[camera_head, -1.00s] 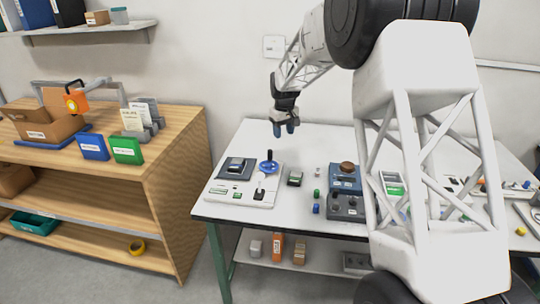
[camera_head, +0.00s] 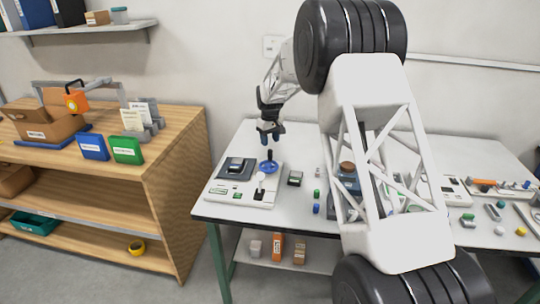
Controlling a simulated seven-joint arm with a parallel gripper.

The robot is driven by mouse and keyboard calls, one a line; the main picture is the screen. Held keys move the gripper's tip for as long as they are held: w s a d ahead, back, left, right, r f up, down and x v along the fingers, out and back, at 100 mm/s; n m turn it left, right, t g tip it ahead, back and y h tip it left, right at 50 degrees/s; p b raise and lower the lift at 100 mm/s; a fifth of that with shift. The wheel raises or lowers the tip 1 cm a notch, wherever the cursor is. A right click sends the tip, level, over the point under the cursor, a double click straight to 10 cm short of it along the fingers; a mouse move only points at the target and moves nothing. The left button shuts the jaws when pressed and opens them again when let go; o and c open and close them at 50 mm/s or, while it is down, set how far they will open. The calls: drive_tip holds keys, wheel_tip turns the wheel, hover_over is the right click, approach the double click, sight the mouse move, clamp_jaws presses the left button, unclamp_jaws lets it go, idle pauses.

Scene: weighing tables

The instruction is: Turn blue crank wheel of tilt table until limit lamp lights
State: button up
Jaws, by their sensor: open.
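The blue crank wheel (camera_head: 266,167) sits on the white base (camera_head: 214,192) of the tilt table, with a black handle standing up from it. A dark grey tilting platform (camera_head: 235,168) is to its left on the same base. A white lever-like part (camera_head: 261,178) stands in front of the wheel. Small green displays (camera_head: 222,191) show at the base's front; I cannot tell whether any lamp is lit. My gripper (camera_head: 270,138) points down, open and empty, just above the wheel's handle. At this size I cannot tell whether the fingertips clear the handle top.
A small dark device with a green face (camera_head: 295,178) stands right of the base, near green (camera_head: 317,194) and blue (camera_head: 316,208) pieces. My arm covers the table's middle. A wooden shelf unit (camera_head: 165,150) stands left, across a gap.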

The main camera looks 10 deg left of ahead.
sight(270, 150)
drive_tip(key=shift+f, duration=3.8)
clamp_jaws()
drive_tip(key=shift+d+m, duration=0.25)
drive_tip(key=shift+m, duration=0.55)
drive_tip(key=shift+d+m, duration=0.25)
drive_tip(key=shift+m, duration=0.55)
unclamp_jaws()
drive_tip(key=shift+r, duration=0.1)
